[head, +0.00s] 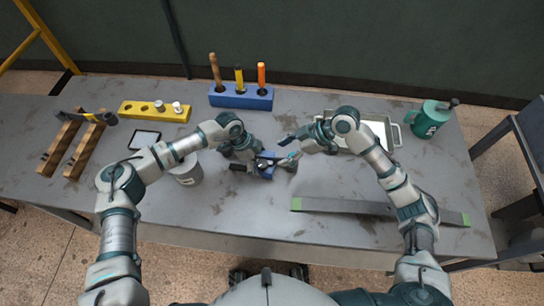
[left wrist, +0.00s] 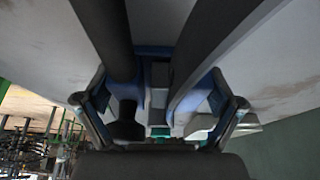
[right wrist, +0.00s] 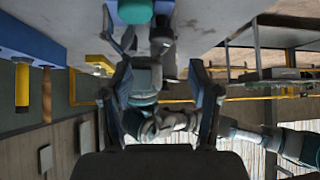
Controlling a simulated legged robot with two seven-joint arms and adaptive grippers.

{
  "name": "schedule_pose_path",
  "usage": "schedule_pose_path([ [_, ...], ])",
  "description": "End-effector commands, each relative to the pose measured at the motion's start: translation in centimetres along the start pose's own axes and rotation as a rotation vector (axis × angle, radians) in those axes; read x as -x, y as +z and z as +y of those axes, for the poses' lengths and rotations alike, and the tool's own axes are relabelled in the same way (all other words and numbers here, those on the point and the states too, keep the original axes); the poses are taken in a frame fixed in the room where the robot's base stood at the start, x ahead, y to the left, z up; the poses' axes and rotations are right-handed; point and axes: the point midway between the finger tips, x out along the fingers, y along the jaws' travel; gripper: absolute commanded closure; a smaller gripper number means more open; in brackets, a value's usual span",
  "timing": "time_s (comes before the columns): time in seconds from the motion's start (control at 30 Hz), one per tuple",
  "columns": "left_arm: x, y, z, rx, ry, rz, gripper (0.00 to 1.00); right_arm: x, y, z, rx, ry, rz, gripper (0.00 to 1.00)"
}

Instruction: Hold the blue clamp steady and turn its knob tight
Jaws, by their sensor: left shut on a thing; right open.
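The blue clamp (head: 267,168) lies on the grey table near the front middle in the head view. My left gripper (head: 258,160) is shut on it, coming from behind and left. In the left wrist view, blue clamp parts (left wrist: 155,52) show between dark bars, with the left fingers (left wrist: 160,95) on either side. My right gripper (head: 286,145) is open and empty, above the table behind and right of the clamp. Its spread fingers (right wrist: 160,85) show in the right wrist view. I cannot make out the knob clearly.
A blue tool block (head: 240,98) and a yellow rack (head: 150,111) stand behind. A grey can (head: 187,172) is left of the clamp. A tray (head: 385,119) and green mug (head: 428,120) are at right. The front middle is clear.

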Motion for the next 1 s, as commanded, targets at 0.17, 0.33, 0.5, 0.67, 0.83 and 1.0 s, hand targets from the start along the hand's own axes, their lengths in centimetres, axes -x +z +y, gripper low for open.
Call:
schedule_pose_path([
  [0.17, -0.1, -0.1, 0.0, 0.000, 0.002, 0.002, 0.67, 2.5, 0.1, 0.1, -0.002, 0.001, 0.000, 0.38],
  [0.33, -0.1, -0.1, 0.0, 0.000, 0.002, 0.002, 0.67, 3.2, 0.1, 0.0, -0.001, -0.001, -0.001, 0.38],
  [0.5, -0.1, -0.1, 0.0, 0.000, 0.002, 0.002, 0.67, 3.2, 0.0, 0.0, -0.001, -0.001, 0.000, 0.38],
  [0.67, -0.1, -0.1, 0.0, 0.000, 0.002, 0.002, 0.67, 3.1, 0.0, 0.0, -0.001, -0.001, 0.000, 0.38],
  [0.83, -0.1, -0.1, 0.0, -0.001, 0.001, 0.002, 0.67, 3.1, 0.0, 0.0, -0.001, -0.001, 0.000, 0.38],
  [1.0, 0.0, -0.1, 0.0, -0.001, 0.001, 0.001, 0.00, 3.1, 0.0, 0.0, -0.001, -0.001, 0.000, 0.38],
])
